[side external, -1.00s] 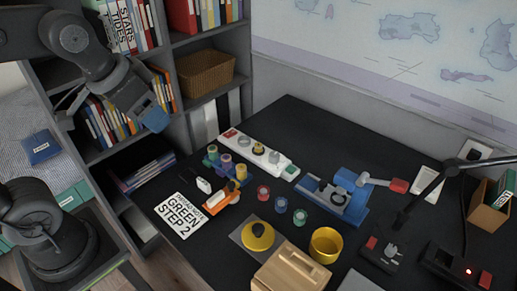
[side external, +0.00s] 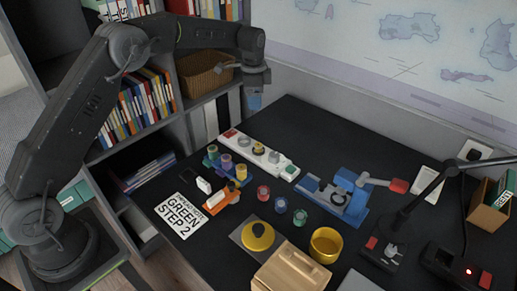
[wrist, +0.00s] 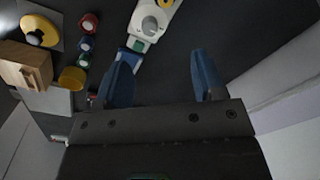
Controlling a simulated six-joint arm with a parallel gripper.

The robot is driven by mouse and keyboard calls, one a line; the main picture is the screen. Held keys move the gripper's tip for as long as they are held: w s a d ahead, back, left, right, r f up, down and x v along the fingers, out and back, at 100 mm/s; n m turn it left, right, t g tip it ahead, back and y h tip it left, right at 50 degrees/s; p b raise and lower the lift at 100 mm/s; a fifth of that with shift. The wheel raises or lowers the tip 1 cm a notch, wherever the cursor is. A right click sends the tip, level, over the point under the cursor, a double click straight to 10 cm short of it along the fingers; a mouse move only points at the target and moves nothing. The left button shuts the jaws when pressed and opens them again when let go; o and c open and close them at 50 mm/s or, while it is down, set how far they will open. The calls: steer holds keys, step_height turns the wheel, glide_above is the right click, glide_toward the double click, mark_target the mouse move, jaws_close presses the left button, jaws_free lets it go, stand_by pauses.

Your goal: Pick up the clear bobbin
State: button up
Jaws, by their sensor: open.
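My gripper (side external: 254,102) hangs in the air above the back left edge of the desk, near the shelf. In the wrist view its two blue fingers (wrist: 163,80) are apart with nothing between them. A long white strip (side external: 243,143) lies on the desk in front of it, with small round pieces on it. A pale grey round piece (side external: 274,157) near its green end may be the clear bobbin; I cannot be sure. That piece also shows in the wrist view (wrist: 150,24), beyond the fingers. Red (side external: 263,192), blue (side external: 281,205) and green (side external: 299,217) round pieces stand nearby.
A blue rack (side external: 211,161) of coloured spools stands left of the strip. A blue device with a red-tipped lever (side external: 352,200) stands to the right. A yellow cup (side external: 326,245) and wooden box (side external: 290,270) are in front. Shelves (side external: 190,95) and the wall border the desk.

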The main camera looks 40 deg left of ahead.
step_height(320, 180, down, 6)
steer(key=w+a+m, duration=0.1)
steer(key=w, duration=0.1)
glide_above(259, 145)
steer(key=shift+g, duration=0.3)
steer(key=f, duration=0.8)
steer(key=shift+a+f, duration=0.25)
steer(key=shift+d+f, duration=0.2)
steer(key=shift+f, duration=2.4)
steer(key=c, duration=1)
